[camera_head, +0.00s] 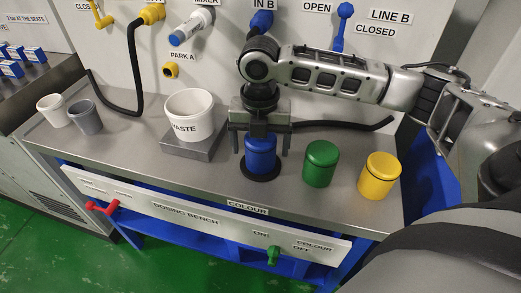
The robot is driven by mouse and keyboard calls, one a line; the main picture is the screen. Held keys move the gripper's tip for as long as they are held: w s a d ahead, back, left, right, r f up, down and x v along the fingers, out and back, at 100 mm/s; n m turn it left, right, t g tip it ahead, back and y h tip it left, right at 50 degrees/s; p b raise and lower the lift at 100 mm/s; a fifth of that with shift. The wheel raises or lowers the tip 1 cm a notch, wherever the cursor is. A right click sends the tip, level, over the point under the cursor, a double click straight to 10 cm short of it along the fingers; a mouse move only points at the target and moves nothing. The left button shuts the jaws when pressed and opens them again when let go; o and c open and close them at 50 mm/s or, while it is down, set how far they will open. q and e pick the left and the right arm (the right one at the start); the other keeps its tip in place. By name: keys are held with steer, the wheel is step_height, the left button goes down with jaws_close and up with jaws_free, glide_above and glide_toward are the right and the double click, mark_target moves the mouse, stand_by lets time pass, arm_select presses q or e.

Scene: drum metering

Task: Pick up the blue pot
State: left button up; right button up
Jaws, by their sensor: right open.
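The blue pot (261,156) stands upright on a dark round spot on the metal bench (128,150), behind the COLOUR label. My right gripper (260,148) points down right over it, with one finger on each side of the pot's upper part. The jaws are open, and I cannot tell whether either finger touches the pot. The gripper hides the top of the pot. My left gripper is out of view.
A green pot (320,163) and a yellow pot (379,175) stand to the right of the blue one. A white WASTE tub (189,112) on a grey block is to the left. White (53,110) and grey (86,117) cups stand far left. A dark hose lies behind the gripper.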

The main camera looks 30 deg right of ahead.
steer(key=shift+f, duration=1.5)
steer(key=c, duration=1.2)
steer(key=shift+r, duration=0.15)
